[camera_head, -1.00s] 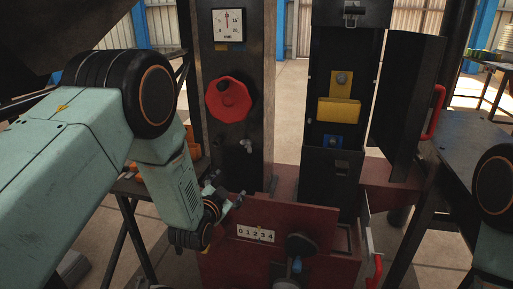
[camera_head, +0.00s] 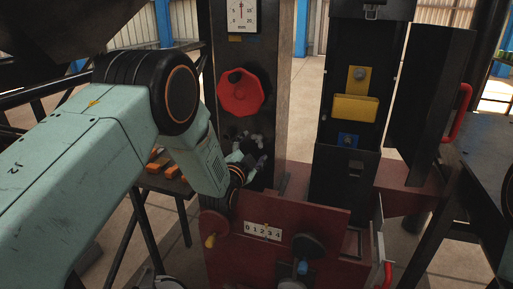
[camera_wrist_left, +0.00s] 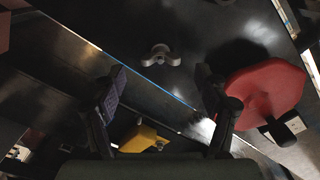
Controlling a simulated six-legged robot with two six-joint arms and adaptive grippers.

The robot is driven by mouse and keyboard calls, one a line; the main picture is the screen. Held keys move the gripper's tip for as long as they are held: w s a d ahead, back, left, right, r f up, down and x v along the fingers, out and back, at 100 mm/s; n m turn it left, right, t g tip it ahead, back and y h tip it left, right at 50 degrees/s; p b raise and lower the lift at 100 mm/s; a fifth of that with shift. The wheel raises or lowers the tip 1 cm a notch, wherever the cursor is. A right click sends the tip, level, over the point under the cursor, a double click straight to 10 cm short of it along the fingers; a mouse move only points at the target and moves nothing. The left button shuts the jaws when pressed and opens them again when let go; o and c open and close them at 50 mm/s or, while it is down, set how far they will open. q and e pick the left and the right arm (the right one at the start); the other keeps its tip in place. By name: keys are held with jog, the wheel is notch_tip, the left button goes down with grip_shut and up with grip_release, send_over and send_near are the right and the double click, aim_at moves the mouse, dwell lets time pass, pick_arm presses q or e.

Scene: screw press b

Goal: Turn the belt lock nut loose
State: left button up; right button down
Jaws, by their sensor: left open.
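A small pale grey wing nut, which looks like the belt lock nut, sits on the dark column face below the red handwheel. It shows clearly in the left wrist view (camera_wrist_left: 161,55), beyond the fingertips and between their lines. In the head view, the nut (camera_head: 260,139) is close to my left gripper (camera_head: 252,157) and partly hard to tell from its fingers. My left gripper is open and empty in the left wrist view (camera_wrist_left: 160,90), with its fingers apart and no visible contact with the nut. My right gripper is not in view.
The red handwheel (camera_head: 241,92) is just above the nut; it also shows right of the fingers in the wrist view (camera_wrist_left: 265,90). A dial (camera_head: 242,14) tops the column. A red base with a counter plate (camera_head: 263,231) lies below. A dark door (camera_head: 429,95) stands open at right.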

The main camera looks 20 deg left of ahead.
aim_at(258, 140)
pick_arm(q)
jog(key=shift+w+d, duration=0.15)
jog(key=shift+w, duration=0.5)
jog(key=shift+w+a, duration=0.2)
jog(key=shift+w, duration=0.4)
jog(key=shift+d, duration=0.2)
jog(key=shift+a, duration=0.15)
jog(key=c, duration=0.4)
jog(key=shift+r, duration=0.1)
jog(key=c, duration=0.8)
jog(key=shift+o, duration=0.2)
